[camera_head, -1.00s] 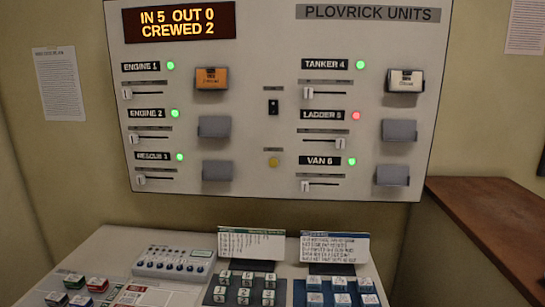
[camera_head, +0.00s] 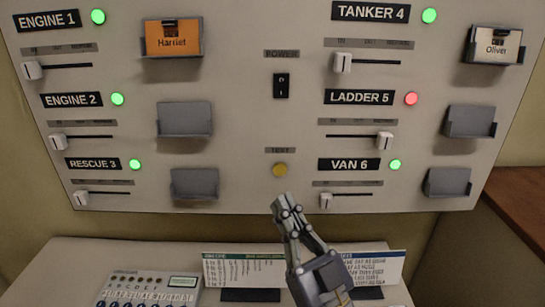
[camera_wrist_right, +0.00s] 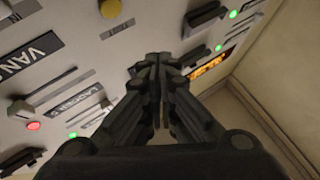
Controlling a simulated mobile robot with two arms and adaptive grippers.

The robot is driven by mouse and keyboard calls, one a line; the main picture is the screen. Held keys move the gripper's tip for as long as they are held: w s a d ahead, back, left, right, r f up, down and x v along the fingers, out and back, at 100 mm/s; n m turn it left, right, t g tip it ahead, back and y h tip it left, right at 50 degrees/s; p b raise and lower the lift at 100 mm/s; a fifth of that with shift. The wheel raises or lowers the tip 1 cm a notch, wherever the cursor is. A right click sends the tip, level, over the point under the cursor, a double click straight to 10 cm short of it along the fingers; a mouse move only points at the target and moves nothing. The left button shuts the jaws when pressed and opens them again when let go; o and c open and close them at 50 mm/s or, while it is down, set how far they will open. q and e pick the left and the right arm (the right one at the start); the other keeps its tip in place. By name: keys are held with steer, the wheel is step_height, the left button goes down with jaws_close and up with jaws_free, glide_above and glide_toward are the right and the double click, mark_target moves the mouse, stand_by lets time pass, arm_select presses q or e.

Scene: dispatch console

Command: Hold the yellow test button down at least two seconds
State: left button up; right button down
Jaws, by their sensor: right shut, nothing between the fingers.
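The yellow test button (camera_head: 280,170) is a small round knob low in the middle of the wall panel, under a TEST label. It also shows in the right wrist view (camera_wrist_right: 110,9) at the top. My right gripper (camera_head: 283,203) is shut and empty, its fingertips just below the button in the head view. In the right wrist view the closed fingers (camera_wrist_right: 158,60) point at the panel, and the button is up and left of them, apart from the tips. I cannot tell the exact gap to the panel. My left gripper is not in view.
The panel (camera_head: 235,100) carries sliders, several green lights and a red light at Ladder 5 (camera_head: 411,98). A power switch (camera_head: 281,86) is above the button. Grey card holders (camera_head: 194,184) stick out on both sides. Below is a desk with standing cards (camera_head: 245,268) and a keypad unit (camera_head: 150,288).

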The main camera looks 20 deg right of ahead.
mark_target(280, 169)
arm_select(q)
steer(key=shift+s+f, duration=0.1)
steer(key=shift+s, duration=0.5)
arm_select(e)
steer(key=w+d, duration=0.2)
steer(key=w, duration=0.5)
steer(key=shift+w+d+r, duration=0.15)
steer(key=shift+w+d, duration=0.1)
steer(key=shift+w, duration=0.15)
stand_by(0.4)
steer(key=shift+w, duration=0.1)
stand_by(0.5)
steer(key=shift+w+d, duration=0.1)
steer(key=shift+w, duration=0.2)
steer(key=shift+w+d, duration=0.1)
steer(key=shift+w, duration=0.25)
stand_by(2.6)
steer(key=shift+s, duration=0.1)
stand_by(0.9)
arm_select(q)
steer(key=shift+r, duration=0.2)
arm_select(e)
steer(key=shift+s+a, duration=0.25)
steer(key=shift+s, duration=0.45)
